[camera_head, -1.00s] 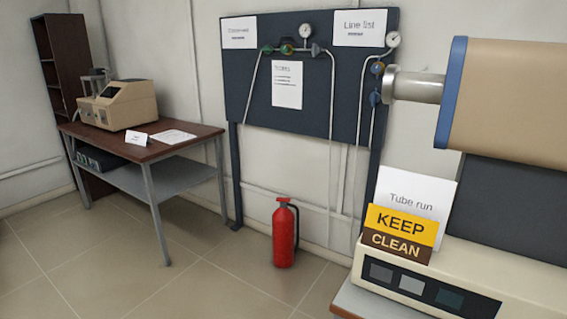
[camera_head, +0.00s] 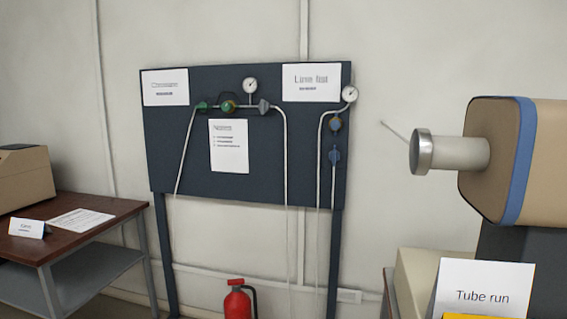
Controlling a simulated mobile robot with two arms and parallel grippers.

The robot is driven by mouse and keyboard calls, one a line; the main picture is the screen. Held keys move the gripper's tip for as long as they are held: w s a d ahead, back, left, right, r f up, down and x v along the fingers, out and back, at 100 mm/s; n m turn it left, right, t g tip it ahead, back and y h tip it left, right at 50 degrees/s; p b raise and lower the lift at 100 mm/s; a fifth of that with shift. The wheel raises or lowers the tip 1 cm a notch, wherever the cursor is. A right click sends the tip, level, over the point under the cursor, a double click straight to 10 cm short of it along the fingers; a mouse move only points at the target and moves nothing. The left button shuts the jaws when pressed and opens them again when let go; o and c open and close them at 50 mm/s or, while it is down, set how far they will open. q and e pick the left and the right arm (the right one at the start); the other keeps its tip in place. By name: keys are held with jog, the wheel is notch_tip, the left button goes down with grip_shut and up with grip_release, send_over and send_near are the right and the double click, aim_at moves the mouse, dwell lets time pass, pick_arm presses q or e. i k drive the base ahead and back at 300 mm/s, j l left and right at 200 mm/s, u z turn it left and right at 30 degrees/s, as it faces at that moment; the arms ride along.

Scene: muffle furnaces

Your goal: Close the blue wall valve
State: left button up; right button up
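A dark wall panel (camera_head: 260,160) carries pipes, gauges and valves. Whether either is open or closed cannot be told at this size. Green valve knobs (camera_head: 203,106) sit on the upper pipe to the left. Neither of my grippers shows in the head view.
A tube furnace (camera_head: 520,150) with a metal end tube (camera_head: 450,154) juts in from the right. A red fire extinguisher (camera_head: 237,302) stands below the panel. A brown-topped table (camera_head: 110,212) is at the left.

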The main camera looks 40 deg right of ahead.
aim_at(334, 156)
jog(key=i+z, duration=0.35)
jog(key=i+j+z, duration=0.1)
jog(key=i+z, duration=0.25)
jog(key=i+j+z, duration=0.35)
jog(key=i, duration=0.15)
jog(key=i+z, duration=0.25)
jog(key=z, duration=0.2)
jog(key=i+j+z, duration=0.1)
jog(key=i+z, duration=0.15)
jog(key=z, duration=0.25)
jog(key=i+j+z, duration=0.2)
jog(key=z, duration=0.25)
jog(key=i+j+z, duration=0.15)
jog(key=z, duration=0.35)
jog(key=i+j+z, duration=0.1)
jog(key=j+z, duration=0.35)
